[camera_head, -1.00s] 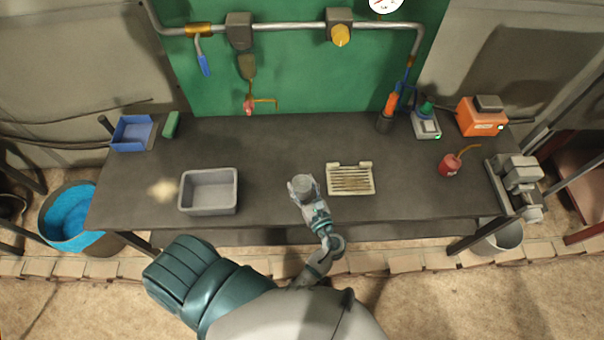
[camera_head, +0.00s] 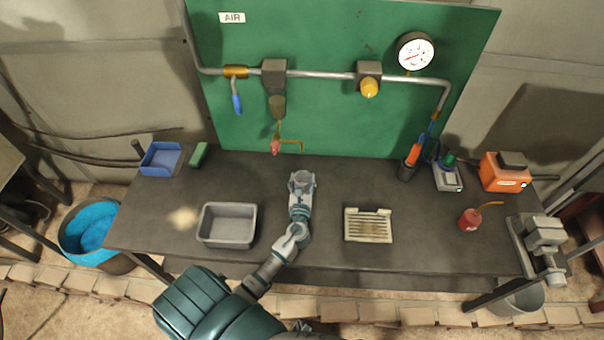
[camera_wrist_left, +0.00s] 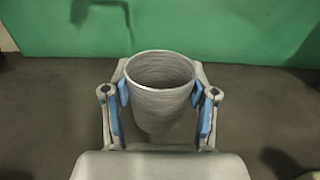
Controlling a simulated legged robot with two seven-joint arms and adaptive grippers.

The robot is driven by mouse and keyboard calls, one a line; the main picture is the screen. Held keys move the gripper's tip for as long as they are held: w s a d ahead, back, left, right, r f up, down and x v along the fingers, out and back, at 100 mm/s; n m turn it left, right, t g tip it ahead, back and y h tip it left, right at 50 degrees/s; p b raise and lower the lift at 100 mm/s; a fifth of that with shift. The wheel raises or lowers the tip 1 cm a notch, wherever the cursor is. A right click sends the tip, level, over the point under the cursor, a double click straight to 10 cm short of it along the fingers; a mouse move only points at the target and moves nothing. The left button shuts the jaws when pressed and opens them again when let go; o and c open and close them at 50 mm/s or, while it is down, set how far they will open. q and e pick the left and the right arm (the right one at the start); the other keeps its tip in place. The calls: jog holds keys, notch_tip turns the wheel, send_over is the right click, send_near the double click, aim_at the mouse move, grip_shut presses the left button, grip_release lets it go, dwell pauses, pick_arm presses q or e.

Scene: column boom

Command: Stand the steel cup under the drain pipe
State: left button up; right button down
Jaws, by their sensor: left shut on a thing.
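The steel cup (camera_wrist_left: 158,100) is grey, upright and open at the top in the left wrist view. My left gripper (camera_wrist_left: 160,95) is shut on it, with blue finger pads on both sides. In the head view the cup (camera_head: 302,178) and left gripper (camera_head: 302,184) are above the rear middle of the bench. The thin brass drain pipe (camera_head: 292,142) comes off a red-handled valve (camera_head: 275,147) below the filter bowl. In the picture, the cup is just below the pipe's bent end; the gap in depth is unclear. My right gripper is not in view.
A grey bin (camera_head: 228,242) stands left of my arm and a slatted drip tray (camera_head: 352,236) right of it on the dark bench (camera_head: 330,262). The green panel (camera_head: 330,125) rises behind. A red oil can (camera_head: 469,220) and orange box (camera_head: 503,180) stand right.

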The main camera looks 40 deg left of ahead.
aim_at(302, 173)
pick_arm(q)
jog(key=x, duration=0.6)
jog(key=shift+s+a+f, duration=0.1)
jog(key=shift+a+f, duration=0.05)
jog(key=shift+f, duration=0.2)
notch_tip(302, 173, down, 4)
jog(key=shift+a+r+b, duration=0.2)
jog(key=shift+b, duration=0.65)
jog(key=shift+d, duration=0.1)
jog(key=o, duration=1.3)
jog(key=shift+s, duration=0.1)
jog(key=v, duration=1.2)
jog(key=shift+r, duration=0.15)
